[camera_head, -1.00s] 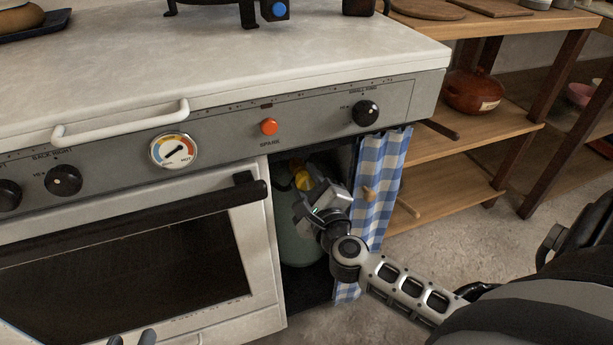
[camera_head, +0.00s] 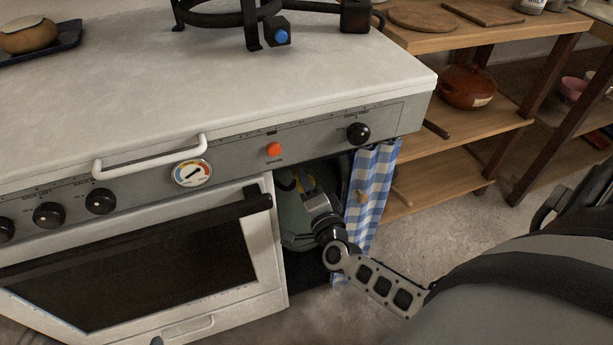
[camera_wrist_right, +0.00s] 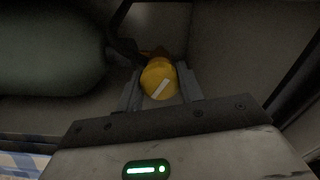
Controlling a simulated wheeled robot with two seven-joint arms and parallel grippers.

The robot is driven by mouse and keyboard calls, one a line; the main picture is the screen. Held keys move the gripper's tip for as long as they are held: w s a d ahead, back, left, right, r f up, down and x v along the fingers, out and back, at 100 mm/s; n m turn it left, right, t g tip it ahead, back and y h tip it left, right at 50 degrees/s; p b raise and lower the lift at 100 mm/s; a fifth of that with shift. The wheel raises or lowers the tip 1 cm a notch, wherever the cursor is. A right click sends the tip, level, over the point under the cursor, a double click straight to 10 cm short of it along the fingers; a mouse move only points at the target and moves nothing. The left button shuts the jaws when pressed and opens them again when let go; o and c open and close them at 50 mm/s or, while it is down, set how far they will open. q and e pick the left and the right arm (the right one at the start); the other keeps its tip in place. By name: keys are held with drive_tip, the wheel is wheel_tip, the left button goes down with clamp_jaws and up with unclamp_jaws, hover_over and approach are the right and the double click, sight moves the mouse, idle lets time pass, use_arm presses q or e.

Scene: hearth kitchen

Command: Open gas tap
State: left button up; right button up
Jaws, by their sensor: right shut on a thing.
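The gas tap is a round yellow knob with a white bar mark (camera_wrist_right: 158,78), and the bar slants in the right wrist view. In the head view, a bit of yellow at the tap (camera_head: 308,182) shows inside the open cupboard right of the oven. My right gripper (camera_wrist_right: 160,92) is shut on the tap, one finger on each side of it. In the head view the right gripper (camera_head: 306,190) reaches into the cupboard and partly hides the tap. The grey-green gas cylinder (camera_head: 291,215) stands behind it. A small dark tip at the bottom edge may be my left gripper (camera_head: 157,341).
A blue checked curtain (camera_head: 370,185) hangs just right of my right arm. The oven door (camera_head: 150,270) and its dark handle are to the left. The white worktop (camera_head: 200,95) is above. A wooden shelf (camera_head: 480,150) with a red pot stands at the right.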

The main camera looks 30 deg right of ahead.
drive_tip(key=n+p, duration=0.2)
drive_tip(key=n, duration=0.2)
drive_tip(key=shift+n+p, duration=0.5)
drive_tip(key=shift+n, duration=0.3)
use_arm(q)
wheel_tip(320, 180, up, 7)
drive_tip(key=a+t, duration=0.1)
drive_tip(key=shift+s+a+f+t, duration=0.2)
drive_tip(key=shift+s+a+t, duration=0.1)
drive_tip(key=shift+s, duration=0.05)
use_arm(e)
drive_tip(key=shift+n, duration=0.3)
use_arm(q)
drive_tip(key=shift+d+f, duration=0.1)
drive_tip(key=shift+f, duration=0.25)
use_arm(e)
drive_tip(key=o, duration=1)
use_arm(q)
drive_tip(key=shift+r, duration=0.15)
